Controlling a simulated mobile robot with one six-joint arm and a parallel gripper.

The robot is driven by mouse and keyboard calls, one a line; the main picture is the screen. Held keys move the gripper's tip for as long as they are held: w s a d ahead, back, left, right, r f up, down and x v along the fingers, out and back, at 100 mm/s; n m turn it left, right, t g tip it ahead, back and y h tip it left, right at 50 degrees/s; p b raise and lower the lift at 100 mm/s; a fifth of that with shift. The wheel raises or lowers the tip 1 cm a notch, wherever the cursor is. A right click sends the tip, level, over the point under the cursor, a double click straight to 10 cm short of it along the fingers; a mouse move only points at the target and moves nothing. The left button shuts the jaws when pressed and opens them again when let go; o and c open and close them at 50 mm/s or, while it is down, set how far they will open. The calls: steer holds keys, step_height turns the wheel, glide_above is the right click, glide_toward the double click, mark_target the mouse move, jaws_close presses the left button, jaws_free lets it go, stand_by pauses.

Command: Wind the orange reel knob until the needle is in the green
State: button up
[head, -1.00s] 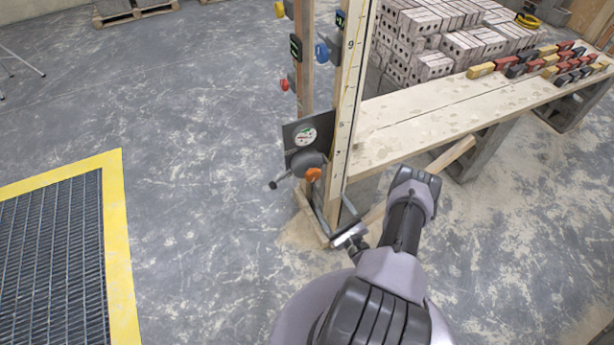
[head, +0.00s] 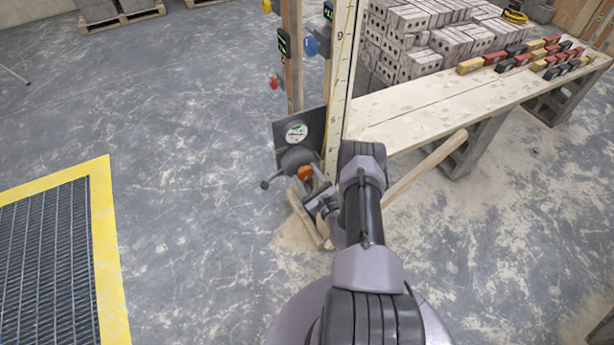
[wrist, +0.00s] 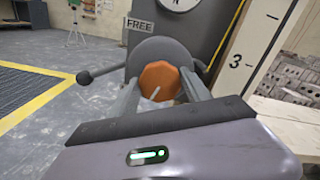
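The orange reel knob (head: 305,173) sits at the front of a grey reel (head: 296,158) with a side crank handle, low on the timber post. In the wrist view the faceted orange knob (wrist: 160,82) is straight ahead. My gripper (wrist: 161,76) is open, with one finger on each side of the knob; I cannot tell whether they touch it. In the head view my gripper (head: 312,186) is just below right of the knob. The white dial (head: 296,133) with a green patch is above the reel; its needle is too small to read. The wrist view cuts off most of the dial.
A FREE label (wrist: 140,25) is beside the dial in the wrist view. A numbered staff (head: 338,105) rises right of the reel. A plank bench (head: 420,105) and a slanting timber brace (head: 425,168) lie to the right. Open floor and a yellow-edged grate (head: 108,240) are left.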

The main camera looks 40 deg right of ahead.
steer(key=c, duration=0.8)
steer(key=shift+f, duration=0.1)
steer(key=shift+m+b, duration=0.9)
steer(key=shift+m, duration=0.3)
steer(key=m+b, duration=0.1)
steer(key=m, duration=0.2)
steer(key=shift+m+b, duration=0.3)
steer(key=shift+b, duration=0.05)
steer(key=m+b, duration=0.2)
steer(key=m, duration=0.3)
steer(key=shift+m, duration=0.3)
steer(key=o, duration=1.4)
